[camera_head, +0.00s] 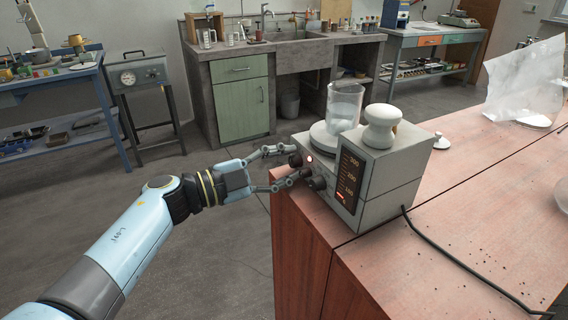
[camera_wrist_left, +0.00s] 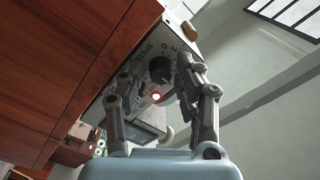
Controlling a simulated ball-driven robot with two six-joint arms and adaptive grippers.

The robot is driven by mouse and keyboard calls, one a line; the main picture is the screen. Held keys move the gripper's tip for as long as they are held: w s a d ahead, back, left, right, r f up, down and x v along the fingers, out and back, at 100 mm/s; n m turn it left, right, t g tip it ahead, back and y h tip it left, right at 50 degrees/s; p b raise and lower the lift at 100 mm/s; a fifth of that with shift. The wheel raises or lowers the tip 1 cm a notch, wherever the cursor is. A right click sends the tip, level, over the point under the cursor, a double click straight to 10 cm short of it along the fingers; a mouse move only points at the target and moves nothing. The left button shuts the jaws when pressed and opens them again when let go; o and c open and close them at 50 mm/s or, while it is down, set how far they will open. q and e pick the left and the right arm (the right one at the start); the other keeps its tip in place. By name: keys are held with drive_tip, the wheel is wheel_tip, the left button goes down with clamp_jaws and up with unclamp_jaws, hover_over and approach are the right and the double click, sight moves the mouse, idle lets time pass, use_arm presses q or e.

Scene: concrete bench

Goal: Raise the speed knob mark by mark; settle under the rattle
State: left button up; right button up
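A grey box-shaped machine (camera_head: 385,185) stands on the near corner of the wooden bench. Its side scale (camera_head: 350,178) reads 100, 200 and 300, with a short orange bar lit at the bottom. A glass beaker (camera_head: 345,105) with pale contents stands on its round plate (camera_head: 330,140). My left gripper (camera_head: 298,162) points at the front panel, fingers spread. In the left wrist view, the black speed knob (camera_wrist_left: 160,70) shows between the open fingertips (camera_wrist_left: 163,72), with gaps at both sides. My right gripper is not in view.
A white knobbed weight (camera_head: 382,126) sits on top of the machine. A black cable (camera_head: 450,258) runs over the bench. A clear sheet-like object (camera_head: 525,80) stands at the right. The floor left of the bench is free.

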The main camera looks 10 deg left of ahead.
use_arm(q)
drive_tip(key=shift+s+a, duration=0.1)
drive_tip(key=shift+a, duration=0.05)
drive_tip(key=v, duration=1.1)
drive_tip(key=shift+s+a, duration=0.2)
drive_tip(key=shift+a, duration=0.05)
